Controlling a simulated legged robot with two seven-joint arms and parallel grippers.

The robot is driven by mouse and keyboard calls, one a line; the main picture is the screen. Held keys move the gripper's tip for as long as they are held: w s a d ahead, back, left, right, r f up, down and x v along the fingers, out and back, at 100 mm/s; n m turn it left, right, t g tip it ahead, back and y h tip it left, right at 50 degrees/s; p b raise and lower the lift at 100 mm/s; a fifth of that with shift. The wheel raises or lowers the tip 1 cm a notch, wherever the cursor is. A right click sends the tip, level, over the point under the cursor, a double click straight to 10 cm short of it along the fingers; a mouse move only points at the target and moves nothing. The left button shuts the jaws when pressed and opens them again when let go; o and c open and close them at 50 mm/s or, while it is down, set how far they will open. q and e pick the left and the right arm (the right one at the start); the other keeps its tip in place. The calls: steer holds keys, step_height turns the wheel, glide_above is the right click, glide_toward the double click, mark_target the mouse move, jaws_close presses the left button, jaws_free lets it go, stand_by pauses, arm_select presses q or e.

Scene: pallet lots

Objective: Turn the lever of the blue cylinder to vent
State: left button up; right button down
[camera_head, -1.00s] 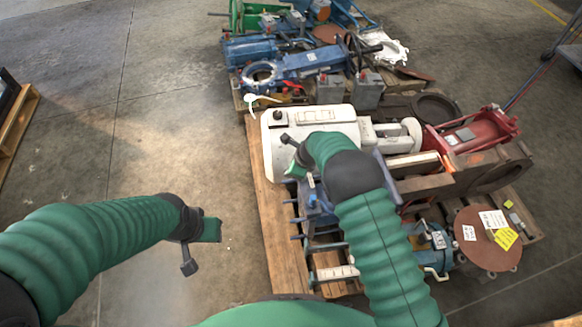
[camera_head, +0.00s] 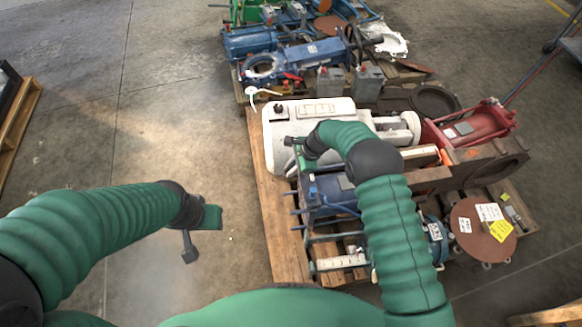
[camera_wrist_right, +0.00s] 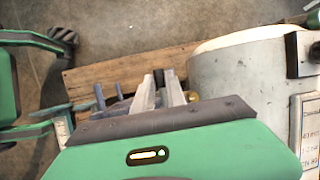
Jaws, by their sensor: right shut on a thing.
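My right gripper (camera_head: 296,152) is at the left end of a blue unit (camera_head: 330,188) on the near pallet, beside the white tank. In the right wrist view its two pale fingers (camera_wrist_right: 160,92) are close together around something narrow and dark, which I take to be the lever; its shape and angle are mostly hidden. Blue parts (camera_wrist_right: 112,97) show left of the fingers and a brass piece (camera_wrist_right: 194,97) to their right. The vent marking cannot be made out. My left gripper (camera_head: 198,232) hangs over bare floor, touching nothing; its jaw opening is unclear.
A white tank (camera_head: 300,120) lies right behind my right gripper and fills the right of the wrist view (camera_wrist_right: 240,75). A red machine (camera_head: 472,128) and a brown disc (camera_head: 482,228) lie to the right. Blue machinery (camera_head: 315,55) fills the far pallet.

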steer(key=shift+d, duration=0.15)
steer(key=c, duration=1.4)
jaws_free()
steer(key=shift+o, duration=0.2)
steer(key=p+v, duration=0.6)
steer(key=v, duration=1)
steer(key=shift+d+r, duration=0.15)
steer(key=shift+r, duration=0.2)
